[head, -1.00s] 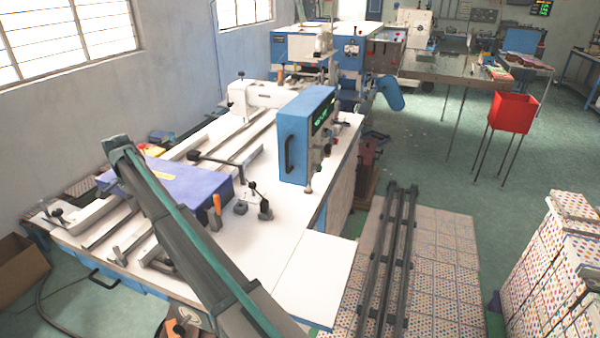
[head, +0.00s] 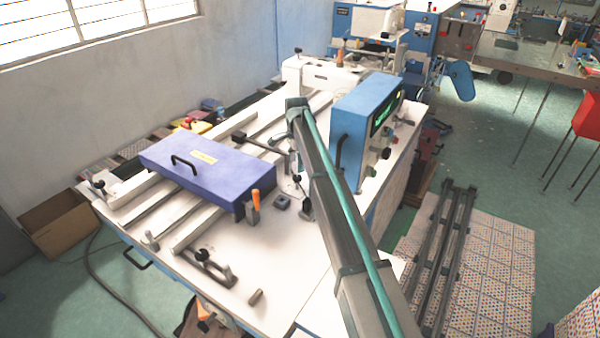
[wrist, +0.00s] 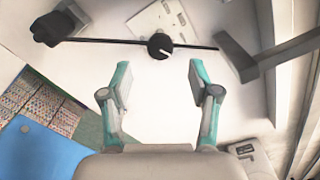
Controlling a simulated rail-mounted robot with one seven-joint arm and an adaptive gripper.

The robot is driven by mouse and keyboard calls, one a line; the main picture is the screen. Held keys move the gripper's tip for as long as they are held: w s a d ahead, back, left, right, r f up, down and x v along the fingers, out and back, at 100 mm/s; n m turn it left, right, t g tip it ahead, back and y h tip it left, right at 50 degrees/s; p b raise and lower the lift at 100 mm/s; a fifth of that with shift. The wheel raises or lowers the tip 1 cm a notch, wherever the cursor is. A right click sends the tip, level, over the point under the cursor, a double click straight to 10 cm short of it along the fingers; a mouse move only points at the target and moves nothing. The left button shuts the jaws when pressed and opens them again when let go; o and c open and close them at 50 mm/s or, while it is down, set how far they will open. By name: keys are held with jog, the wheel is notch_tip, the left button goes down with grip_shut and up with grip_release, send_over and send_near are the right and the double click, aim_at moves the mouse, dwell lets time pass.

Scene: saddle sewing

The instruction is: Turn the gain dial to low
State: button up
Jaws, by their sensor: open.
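A round black knob with a white pointer line (wrist: 160,46) faces the wrist camera, beyond my fingertips, over a white surface. It looks like a dial, but no label is readable. My gripper (wrist: 159,80) is open and empty, its two teal-and-grey fingers apart, with the knob ahead of the gap and not touched. In the head view, my gripper is hidden and only my arm shows, crossing the white table (head: 250,285). A blue control box (head: 350,130) with a green display carries small knobs (head: 386,153) on its right face; their settings are too small to read.
A dark rod runs to both sides of the knob, ending in a dark block (wrist: 52,28) at left and a grey bracket (wrist: 237,58) at right. A purple case (head: 205,170) and an orange-handled tool (head: 255,200) are on the table.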

aim_at(297, 176)
jog(key=shift+f+p, duration=0.85)
jog(key=shift+f, duration=2.2)
jog(key=c, duration=1.1)
jog(key=shift+c, duration=0.2)
